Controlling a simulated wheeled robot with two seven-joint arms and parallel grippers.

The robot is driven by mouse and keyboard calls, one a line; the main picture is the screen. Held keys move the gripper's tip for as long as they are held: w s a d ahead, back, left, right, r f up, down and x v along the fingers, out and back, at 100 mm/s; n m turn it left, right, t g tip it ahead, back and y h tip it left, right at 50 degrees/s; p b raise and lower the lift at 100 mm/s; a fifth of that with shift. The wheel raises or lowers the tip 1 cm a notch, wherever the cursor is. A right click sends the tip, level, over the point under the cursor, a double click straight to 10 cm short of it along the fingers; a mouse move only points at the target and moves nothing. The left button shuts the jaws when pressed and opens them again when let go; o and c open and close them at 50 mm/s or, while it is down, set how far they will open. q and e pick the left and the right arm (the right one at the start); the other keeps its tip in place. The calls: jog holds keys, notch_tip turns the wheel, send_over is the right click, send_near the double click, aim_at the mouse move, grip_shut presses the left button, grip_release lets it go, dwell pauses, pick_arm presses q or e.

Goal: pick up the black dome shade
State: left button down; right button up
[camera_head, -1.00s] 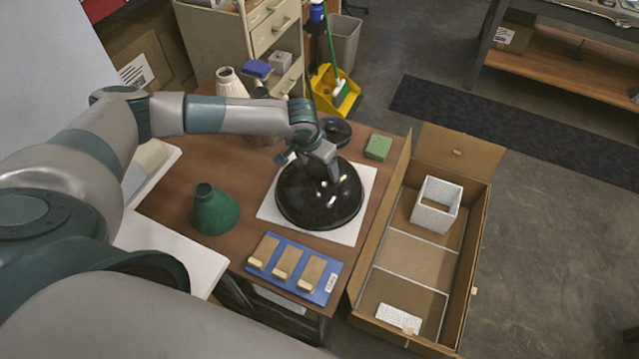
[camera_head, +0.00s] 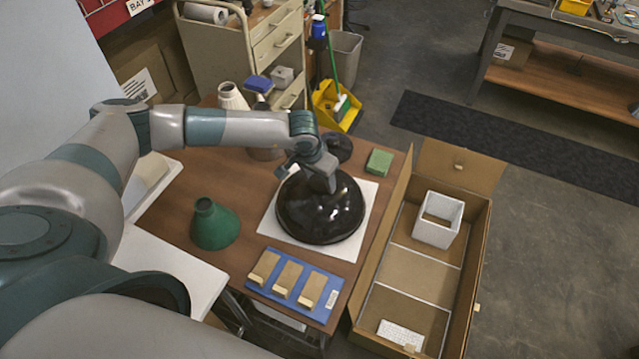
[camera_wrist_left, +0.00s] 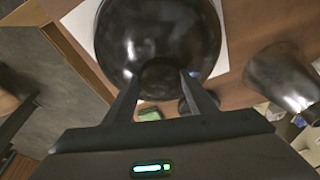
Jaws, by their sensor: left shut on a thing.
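The black dome shade (camera_head: 320,222) is a glossy round dome over a white square sheet (camera_head: 279,232) on the brown table. My left gripper (camera_head: 322,182) is at the top of the dome in the head view. In the left wrist view the shade (camera_wrist_left: 157,35) fills the upper middle, and the two fingers of my left gripper (camera_wrist_left: 160,75) are shut on its top part. The exact grip spot is partly hidden by the gripper. I cannot tell whether the shade touches the sheet. My right gripper is not in view.
A green cone shade (camera_head: 214,226) stands left of the sheet. A blue tray (camera_head: 330,290) with tan blocks lies in front. A green block (camera_head: 379,162) and a small dark disc (camera_head: 338,147) lie behind. An open cardboard box (camera_head: 365,270) with a white square shade (camera_head: 438,222) stands to the right.

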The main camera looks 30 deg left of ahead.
pick_arm(q)
jog(key=shift+r+b, duration=0.95)
jog(key=shift+r, duration=0.65)
jog(key=d+r+b, duration=0.5)
jog(key=d+r, duration=0.2)
jog(key=d, duration=0.4)
jog(key=shift+w+d, duration=0.3)
jog(key=shift+d, duration=0.05)
jog(key=shift+r, duration=0.1)
